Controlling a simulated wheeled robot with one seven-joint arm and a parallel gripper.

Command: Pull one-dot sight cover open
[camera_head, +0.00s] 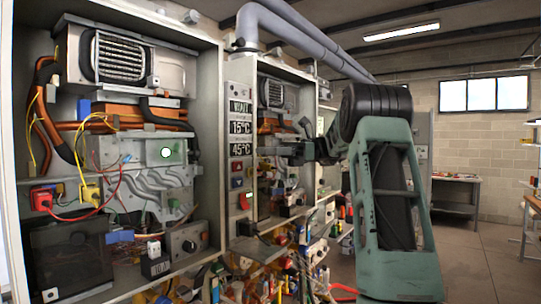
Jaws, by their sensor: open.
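A pale metal box (135,152) sits in the middle of the open heater cabinet at the left. On its face is a single round white spot (166,152) with a green edge; this may be the one-dot sight cover, but I cannot tell for sure. A second, similar cabinet stands farther back, partly behind my arm. My gripper (285,150) is dark, points left in front of that second cabinet, and is open. It is well to the right of the white spot and apart from it. Its fingertips are small and hard to make out against the clutter.
The cabinet's side wall (209,140) stands between the left cabinet's inside and my gripper. Signs reading 15°C and 45°C (241,149) are on a panel beside it. Cables and parts crowd the lower area. A bench (455,195) stands far right; the floor (480,255) there is clear.

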